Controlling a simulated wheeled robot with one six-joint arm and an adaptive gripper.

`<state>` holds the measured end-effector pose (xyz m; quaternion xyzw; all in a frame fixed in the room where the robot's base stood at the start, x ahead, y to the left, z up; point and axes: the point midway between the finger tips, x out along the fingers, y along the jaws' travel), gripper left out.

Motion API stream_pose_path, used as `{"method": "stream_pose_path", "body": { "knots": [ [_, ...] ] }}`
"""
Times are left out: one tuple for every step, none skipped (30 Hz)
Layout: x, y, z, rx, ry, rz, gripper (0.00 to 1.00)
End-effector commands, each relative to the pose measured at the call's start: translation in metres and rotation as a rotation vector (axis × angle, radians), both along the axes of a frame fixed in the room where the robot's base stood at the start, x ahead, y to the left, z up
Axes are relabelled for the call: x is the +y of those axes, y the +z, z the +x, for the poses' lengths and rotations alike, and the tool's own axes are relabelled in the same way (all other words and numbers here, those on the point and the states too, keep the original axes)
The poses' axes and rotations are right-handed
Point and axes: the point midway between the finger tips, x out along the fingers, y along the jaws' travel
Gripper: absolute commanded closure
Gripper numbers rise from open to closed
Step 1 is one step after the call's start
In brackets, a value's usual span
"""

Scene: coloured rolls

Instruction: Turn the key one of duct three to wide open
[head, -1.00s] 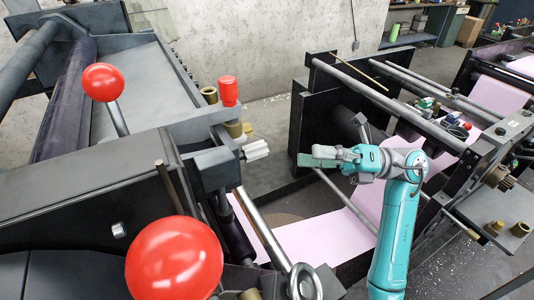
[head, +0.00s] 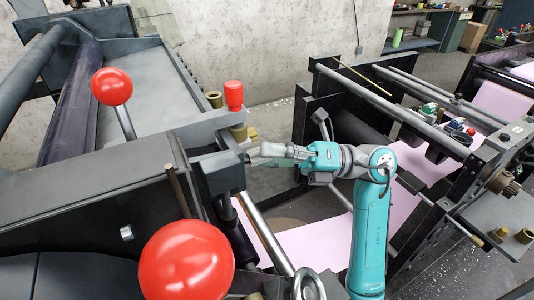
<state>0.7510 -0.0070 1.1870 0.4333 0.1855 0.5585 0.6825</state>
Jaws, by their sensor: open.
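My teal and grey gripper (head: 256,153) is in the head view, at the left end of my arm, beside the dark bracket (head: 218,172) of the left machine. By its look it is open, and its fingertips are at a pale, ribbed knob's place; the knob is now hidden behind them. I cannot tell whether they touch it. Small green (head: 430,108), blue (head: 456,122) and red (head: 471,131) parts sit on the right machine. No duct or key label can be read, so I cannot tell which part is key one of duct three.
Two red ball-ended levers (head: 112,86) (head: 187,260) and a red capped post (head: 234,95) stand on the left machine. A steel rod (head: 265,233) slants below my gripper. A pink web (head: 310,238) runs beneath my arm. Black frames and rollers close in the right side.

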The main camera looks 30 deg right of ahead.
Motion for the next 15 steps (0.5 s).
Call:
{"method": "stream_pose_path", "body": {
  "knots": [
    [0.0020,0.0005,0.0004,0.000,0.001,-0.001,0.45],
    [0.0027,0.0006,0.0007,0.000,0.001,-0.001,0.45],
    [0.0032,0.0008,0.0008,0.000,0.001,-0.001,0.45],
    [0.0034,0.0008,0.0009,0.000,0.000,0.000,0.45],
    [0.0034,0.0009,0.0010,0.000,0.000,0.000,0.45],
    [0.0034,0.0009,0.0009,0.000,0.000,0.000,0.45],
    [0.0033,0.0009,0.0009,0.000,0.000,0.000,0.45],
    [0.0033,0.0009,0.0009,0.000,0.000,0.000,0.45],
    [0.0032,0.0009,0.0009,0.000,0.000,0.000,0.45],
    [0.0032,0.0009,0.0009,0.000,0.000,0.000,0.48],
    [0.0031,0.0009,0.0008,0.000,0.000,0.000,0.55],
    [0.0031,0.0009,0.0008,0.000,0.000,0.000,0.65],
    [0.0031,0.0009,0.0008,0.000,0.000,0.000,0.73],
    [0.0031,0.0009,0.0008,0.000,0.000,0.000,0.80],
    [0.0030,0.0008,0.0008,0.000,0.000,0.000,0.90]
  ]
}}
